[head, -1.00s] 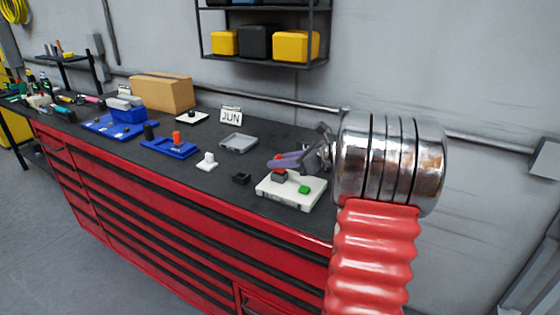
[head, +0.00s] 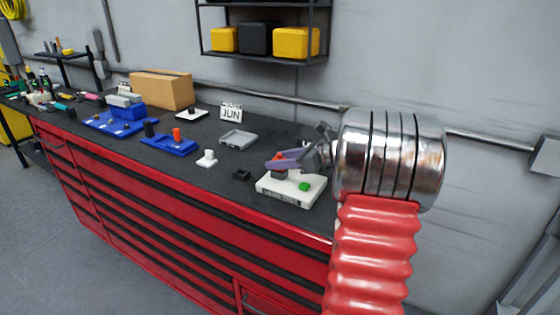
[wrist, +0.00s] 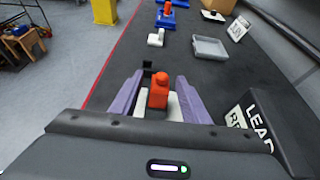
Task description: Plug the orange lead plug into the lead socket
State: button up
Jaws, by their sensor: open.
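An orange plug (wrist: 158,92) stands upright between the two purple fingers of my gripper (wrist: 159,79) in the wrist view. The jaws are open, one finger on each side of it, and I see a gap at the sides. In the head view my gripper (head: 288,160) is low over a white board (head: 292,194), and the plug is partly hidden behind a finger. A green piece (head: 305,186) sits on the board. A small black block (head: 241,175) stands just left of the board. I cannot tell which piece is the lead socket.
A second orange piece (head: 176,134) stands on a blue tray (head: 166,146). A dark block lettered "LEAD" (wrist: 252,112) is close right of my gripper. The bench's front edge is near.

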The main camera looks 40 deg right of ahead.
jog(key=v, duration=1.3)
jog(key=shift+s, duration=0.3)
dwell(0.5)
jog(key=a+f+n+g, duration=0.2)
jog(key=a+n+g, duration=0.8)
jog(key=a, duration=1.7)
jog(key=s+a+f+n+t+h, duration=0.3)
jog(key=s+a+n, duration=0.9)
jog(key=n, duration=1)
jog(key=shift+s+a+f+h, duration=0.2)
jog(key=shift+a+f+h, duration=0.4)
jog(key=shift+a, duration=0.5)
jog(key=shift+r, duration=0.15)
